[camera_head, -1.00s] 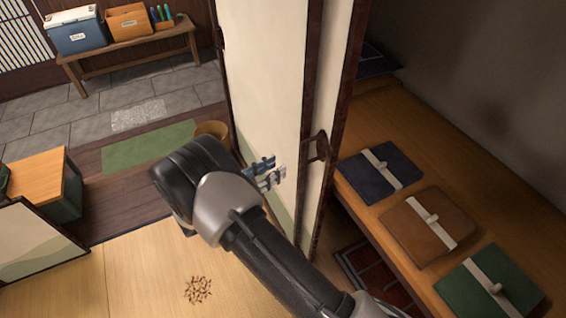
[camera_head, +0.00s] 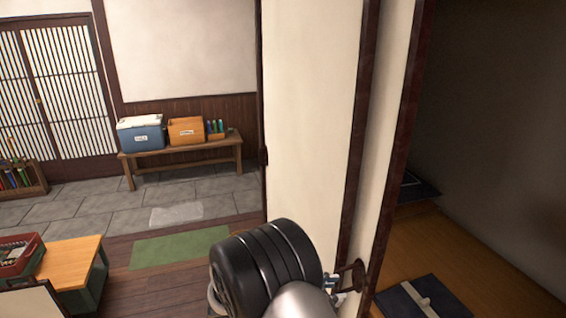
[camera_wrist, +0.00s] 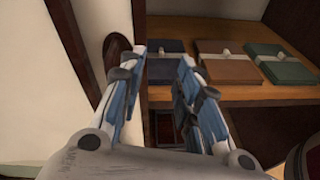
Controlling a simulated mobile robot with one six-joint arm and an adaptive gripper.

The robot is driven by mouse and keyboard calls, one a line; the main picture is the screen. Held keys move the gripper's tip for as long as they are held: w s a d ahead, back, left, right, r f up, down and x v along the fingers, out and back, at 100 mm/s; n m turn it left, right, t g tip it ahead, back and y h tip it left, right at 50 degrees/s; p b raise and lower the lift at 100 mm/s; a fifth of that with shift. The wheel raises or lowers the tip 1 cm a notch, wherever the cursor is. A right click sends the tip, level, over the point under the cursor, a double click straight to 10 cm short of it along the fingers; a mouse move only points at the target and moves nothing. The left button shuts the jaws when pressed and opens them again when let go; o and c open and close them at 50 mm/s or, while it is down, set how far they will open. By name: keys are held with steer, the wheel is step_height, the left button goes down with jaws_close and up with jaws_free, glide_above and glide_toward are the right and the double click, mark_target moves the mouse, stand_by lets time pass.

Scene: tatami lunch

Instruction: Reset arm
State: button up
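My gripper (camera_wrist: 163,85) is open and empty in the wrist view, its two blue-padded fingers apart. Its left finger is close to the dark oval door pull (camera_wrist: 117,52) on the sliding door edge; I cannot tell whether they touch. In the head view my arm stands in front of the white sliding door panel (camera_head: 312,120), and only a bit of the gripper shows beside the door pull (camera_head: 350,276).
An open closet shelf (camera_head: 440,250) lies right of the door, with a navy folded bundle (camera_head: 422,300). The wrist view shows a brown bundle (camera_wrist: 226,68) and a green bundle (camera_wrist: 285,65). A bench (camera_head: 185,155) with boxes stands at the back left. A low table (camera_head: 70,262) is at left.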

steer(key=s+d+r+m+g+y, duration=0.4)
steer(key=s+d+r+m+y, duration=0.25)
steer(key=s+r+m, duration=0.4)
steer(key=s+a+r+m+t+y, duration=0.1)
steer(key=s+m+y, duration=0.3)
steer(key=s, duration=0.4)
steer(key=s+a+r+m+t+y, duration=0.2)
steer(key=s+m+t+y, duration=0.1)
steer(key=s, duration=0.4)
steer(key=shift+s+a+r+m+t+y, duration=0.3)
steer(key=shift+s+r+m+y, duration=0.1)
steer(key=shift+m+y, duration=0.25)
